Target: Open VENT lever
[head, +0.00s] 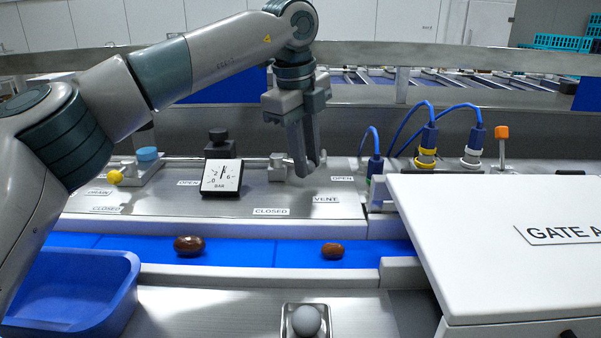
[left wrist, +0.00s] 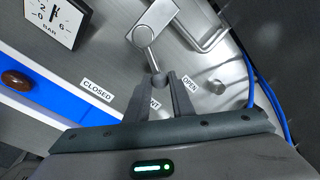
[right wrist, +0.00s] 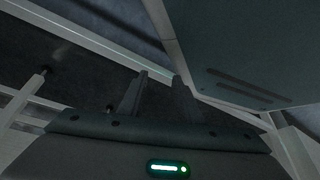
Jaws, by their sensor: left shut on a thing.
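The VENT lever (left wrist: 147,52) is a small metal rod with a round knob on a grey block. Its pivot shows in the head view (head: 278,168), on the metal panel behind the blue belt. The rod points between the CLOSED label (left wrist: 97,90) and the OPEN label (left wrist: 190,80), somewhat nearer OPEN. The VENT label (head: 326,199) lies in front of it. My left gripper (head: 313,166) is shut on the lever's knob; in the left wrist view (left wrist: 160,82) the fingertips sit either side of it. My right gripper (right wrist: 158,82) is open and empty, outside the head view.
A pressure gauge (head: 221,177) stands left of the lever. Blue cables with connectors (head: 427,140) rise at the right. A white GATE box (head: 480,230) fills the right front. Dates (head: 189,246) lie on the belt (head: 260,250). A blue tray (head: 75,285) is front left.

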